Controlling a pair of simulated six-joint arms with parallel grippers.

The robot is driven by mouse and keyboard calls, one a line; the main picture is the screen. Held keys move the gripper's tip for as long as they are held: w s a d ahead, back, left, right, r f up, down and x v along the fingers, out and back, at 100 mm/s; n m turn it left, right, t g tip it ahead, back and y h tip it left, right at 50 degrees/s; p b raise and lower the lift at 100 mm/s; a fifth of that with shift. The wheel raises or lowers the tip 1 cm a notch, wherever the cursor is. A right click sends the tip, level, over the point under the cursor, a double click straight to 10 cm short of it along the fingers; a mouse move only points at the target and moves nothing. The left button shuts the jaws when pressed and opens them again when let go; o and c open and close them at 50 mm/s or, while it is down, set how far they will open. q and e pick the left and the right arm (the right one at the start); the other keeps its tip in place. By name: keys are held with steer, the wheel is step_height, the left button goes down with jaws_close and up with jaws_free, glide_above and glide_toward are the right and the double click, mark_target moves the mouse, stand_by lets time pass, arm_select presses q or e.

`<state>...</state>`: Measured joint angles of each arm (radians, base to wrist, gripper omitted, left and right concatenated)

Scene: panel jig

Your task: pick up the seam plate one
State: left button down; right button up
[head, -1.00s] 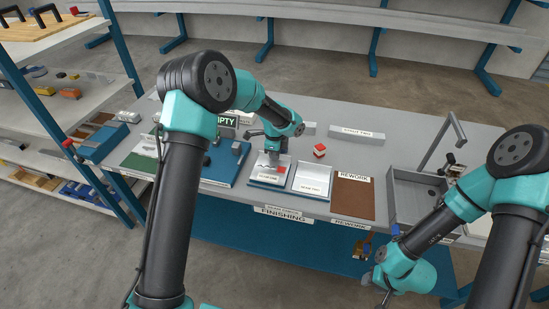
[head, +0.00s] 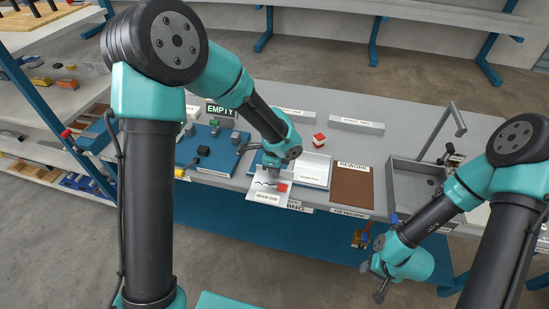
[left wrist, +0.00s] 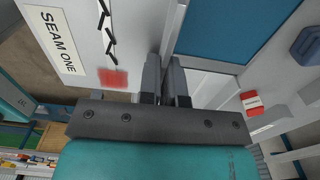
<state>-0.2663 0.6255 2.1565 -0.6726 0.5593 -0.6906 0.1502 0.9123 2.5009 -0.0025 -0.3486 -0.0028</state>
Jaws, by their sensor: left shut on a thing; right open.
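Seam plate one (head: 266,195) is a white panel with a "SEAM ONE" label, a dark zigzag line and a red patch. My left gripper (head: 277,174) is shut on its edge and holds it tilted, beyond the front of the blue-rimmed holder. In the left wrist view the plate (left wrist: 88,40) fills the upper left, with its edge between my left gripper's fingers (left wrist: 167,80). A second white plate (head: 314,168) lies in the holder just right of it. My right gripper (head: 380,282) is open and empty, off the table's front at the lower right.
A brown rework mat (head: 351,188) lies right of the second plate, with a grey bin (head: 412,194) beyond. A blue board (head: 209,152) with dark blocks and an "EMPTY" sign (head: 220,110) is on the left. A red and white block (head: 319,141) stands behind the plates.

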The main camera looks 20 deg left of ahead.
arm_select(q)
steer(key=shift+s+d, duration=0.15)
steer(key=shift+s, duration=0.4)
stand_by(0.4)
